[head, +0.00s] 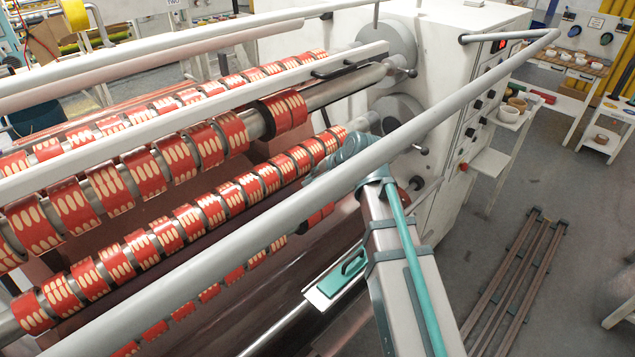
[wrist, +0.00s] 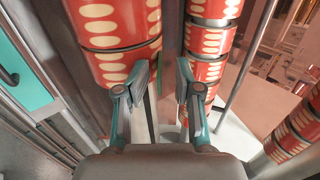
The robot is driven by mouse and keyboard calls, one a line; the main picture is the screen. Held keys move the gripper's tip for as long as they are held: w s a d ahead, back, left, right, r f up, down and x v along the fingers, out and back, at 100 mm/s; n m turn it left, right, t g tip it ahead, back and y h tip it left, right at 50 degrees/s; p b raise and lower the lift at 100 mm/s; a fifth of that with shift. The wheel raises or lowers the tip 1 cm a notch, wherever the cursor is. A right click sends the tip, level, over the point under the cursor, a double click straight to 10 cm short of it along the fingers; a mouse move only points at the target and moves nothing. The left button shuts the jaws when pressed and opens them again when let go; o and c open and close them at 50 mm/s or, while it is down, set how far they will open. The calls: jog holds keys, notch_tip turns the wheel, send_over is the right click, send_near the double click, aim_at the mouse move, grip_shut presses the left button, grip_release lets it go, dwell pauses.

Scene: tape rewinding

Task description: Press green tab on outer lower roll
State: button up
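The lower rolls (head: 188,216) are red with cream ovals and sit in a row along a shaft. In the wrist view, a large red roll (wrist: 112,40) is close ahead on the left, and narrower rolls (wrist: 212,40) are on the right. A thin green strip (wrist: 158,66), perhaps the tab, shows at the large roll's right edge. My gripper (wrist: 162,74) is open, with a gap between its fingers and nothing held. Its fingertips are near the rolls' lower edges; I cannot tell if they touch. In the head view my gripper is largely hidden behind the grey rail.
A long grey rail (head: 240,228) runs diagonally in front of the rolls, close to my arm. An upper row of rolls (head: 130,176) lies above. The white machine housing (head: 450,60) stands behind.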

jog(key=shift+r, duration=0.1)
jog(key=v, duration=1.2)
dwell(1.4)
